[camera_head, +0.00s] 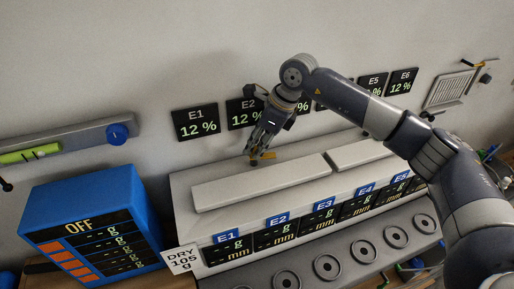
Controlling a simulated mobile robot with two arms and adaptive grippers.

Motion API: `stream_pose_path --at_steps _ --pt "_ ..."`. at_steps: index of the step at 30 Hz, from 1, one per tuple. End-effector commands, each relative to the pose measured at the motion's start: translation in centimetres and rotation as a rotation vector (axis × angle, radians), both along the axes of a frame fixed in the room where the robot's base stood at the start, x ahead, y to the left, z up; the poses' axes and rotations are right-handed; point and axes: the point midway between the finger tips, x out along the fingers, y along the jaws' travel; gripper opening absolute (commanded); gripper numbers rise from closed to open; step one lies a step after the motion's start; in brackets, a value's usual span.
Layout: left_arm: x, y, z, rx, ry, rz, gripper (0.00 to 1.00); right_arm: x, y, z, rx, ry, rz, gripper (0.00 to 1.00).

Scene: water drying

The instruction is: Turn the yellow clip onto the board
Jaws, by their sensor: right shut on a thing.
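My right gripper (257,145) reaches down at the back edge of a long white board (262,182), which lies on top of a white cabinet. A small yellow clip (268,155) shows right at its fingertips, by the board's back edge. The gripper is shut on it; the fingers hide part of the clip. Whether the clip overlaps the board or stands beside it is too small to tell. A second white board (358,154) lies to the right. My left gripper is not in view.
The cabinet front has displays E1 to E5 above a row of round ports (327,266). A blue box (90,205) reading OFF stands at the left. Wall displays such as E1 (196,122) hang behind the gripper. A wall strip with a blue knob (117,134) is at upper left.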

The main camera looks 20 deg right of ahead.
Motion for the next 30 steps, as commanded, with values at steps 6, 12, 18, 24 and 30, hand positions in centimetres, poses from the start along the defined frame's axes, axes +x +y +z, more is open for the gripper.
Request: stream_pose_path --at_steps 6,12,18,24,30 --pt "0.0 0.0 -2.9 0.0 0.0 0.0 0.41 -0.2 0.2 -0.6 0.0 -0.003 -0.197 0.0" --pt "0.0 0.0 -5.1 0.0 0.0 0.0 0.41 -0.2 0.4 -0.5 0.001 -0.004 -0.387 0.0" --pt "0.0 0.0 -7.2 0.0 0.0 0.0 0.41 -0.3 0.6 -0.5 0.001 -0.004 -0.578 0.0" --pt "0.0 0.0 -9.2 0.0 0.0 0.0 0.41 -0.4 0.7 -0.5 0.001 -0.003 -0.768 0.0" --pt "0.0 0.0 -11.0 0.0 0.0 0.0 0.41 -0.4 0.9 -0.4 0.001 -0.003 -0.957 0.0"
